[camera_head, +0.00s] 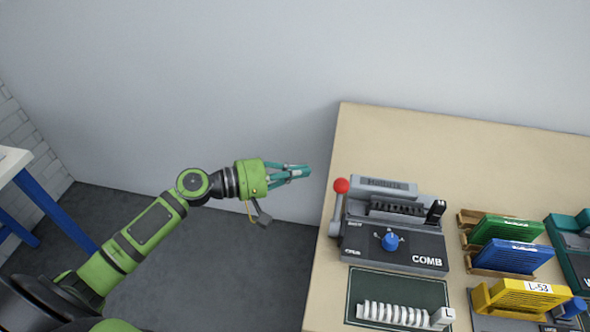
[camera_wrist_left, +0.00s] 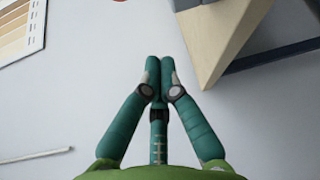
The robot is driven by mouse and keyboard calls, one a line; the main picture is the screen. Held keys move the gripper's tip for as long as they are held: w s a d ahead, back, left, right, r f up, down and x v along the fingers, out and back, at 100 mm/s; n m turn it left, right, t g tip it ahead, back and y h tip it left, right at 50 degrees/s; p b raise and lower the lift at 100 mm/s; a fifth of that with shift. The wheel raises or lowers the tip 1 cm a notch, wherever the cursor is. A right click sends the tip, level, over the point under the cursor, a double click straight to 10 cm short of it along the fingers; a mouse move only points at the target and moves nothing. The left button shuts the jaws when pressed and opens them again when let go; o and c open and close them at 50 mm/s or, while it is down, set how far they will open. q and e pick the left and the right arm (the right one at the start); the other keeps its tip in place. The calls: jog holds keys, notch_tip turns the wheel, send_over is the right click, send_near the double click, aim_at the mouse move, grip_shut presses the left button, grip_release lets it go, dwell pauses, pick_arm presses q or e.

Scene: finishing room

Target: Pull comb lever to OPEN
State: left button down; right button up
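The grey comb machine (camera_head: 395,240), marked COMB, stands at the left end of the table. Its lever (camera_head: 336,214) stands nearly upright on the machine's left side, topped by a red ball knob (camera_head: 341,186). A blue dial (camera_head: 390,241) is on its front; I cannot read an OPEN mark. My left gripper (camera_head: 306,171) is off the table's left edge, pointing right, a short way left of the red knob and apart from it. In the left wrist view its fingertips (camera_wrist_left: 160,62) meet with nothing between them. My right gripper is in neither view.
The table's corner (camera_wrist_left: 206,82) is close to my left gripper in the wrist view. A dark mat (camera_head: 364,283) with a white comb spine (camera_head: 392,314) lies in front of the machine. Green (camera_head: 505,230), blue (camera_head: 514,256) and yellow (camera_head: 520,297) items stand to the right.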

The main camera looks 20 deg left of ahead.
aim_at(338, 208)
pick_arm(q)
jog(key=d+p, duration=0.4)
jog(key=d, duration=0.2)
jog(key=shift+w+d, duration=0.25)
jog(key=shift+w, duration=0.1)
